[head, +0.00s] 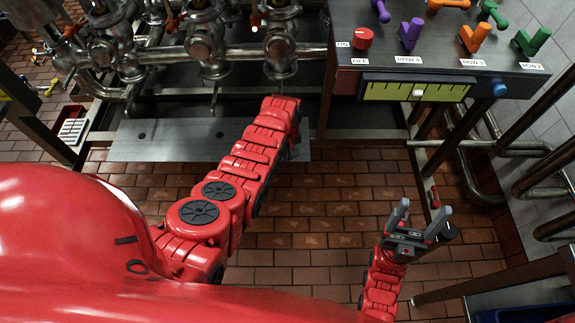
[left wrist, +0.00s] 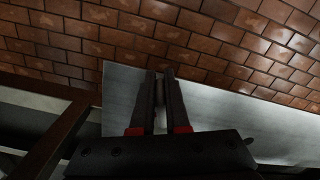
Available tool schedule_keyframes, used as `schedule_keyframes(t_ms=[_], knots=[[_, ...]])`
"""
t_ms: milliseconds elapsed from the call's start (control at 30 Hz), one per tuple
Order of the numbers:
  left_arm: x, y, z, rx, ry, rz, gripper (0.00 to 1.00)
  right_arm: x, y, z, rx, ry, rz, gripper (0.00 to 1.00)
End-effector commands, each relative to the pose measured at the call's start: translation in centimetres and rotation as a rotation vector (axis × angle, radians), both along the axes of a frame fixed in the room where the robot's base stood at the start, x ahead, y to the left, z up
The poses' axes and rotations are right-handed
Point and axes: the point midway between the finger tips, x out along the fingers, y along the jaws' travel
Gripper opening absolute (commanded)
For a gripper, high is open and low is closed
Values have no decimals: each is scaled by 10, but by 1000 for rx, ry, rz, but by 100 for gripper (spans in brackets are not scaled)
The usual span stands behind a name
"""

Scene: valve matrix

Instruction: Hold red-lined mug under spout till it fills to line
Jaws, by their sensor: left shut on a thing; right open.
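In the left wrist view my left gripper (left wrist: 161,76) has its two fingers nearly together, shut on a thin grey thing (left wrist: 160,92) between them. Too little of this thing shows to tell whether it is part of a mug. No red line or mug body is visible in either view. In the head view my left arm reaches forward to the metal plate, and its gripper is hidden by the arm. My right gripper (head: 424,212) is open and empty above the tiled floor. Metal valves and pipes (head: 280,45) stand beyond my left arm; no water flow is visible.
A grey metal plate (head: 150,140) lies below the pipes; it also shows in the left wrist view (left wrist: 225,115). At the upper right, a console (head: 350,95) carries a red knob (head: 363,38), coloured levers and a yellow-green gauge (head: 385,90). The brick floor (head: 320,230) between is open.

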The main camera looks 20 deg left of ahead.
Motion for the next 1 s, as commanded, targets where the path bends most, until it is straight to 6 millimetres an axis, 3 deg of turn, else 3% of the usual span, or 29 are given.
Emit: schedule_keyframes(t_ms=[33,1000], knots=[[5,1,-5,0,-3,1,0,0,0,-12,0,0,0,74],[54,15,-7,1,-7,1,0,0,0,-118,0,0,0,74]])
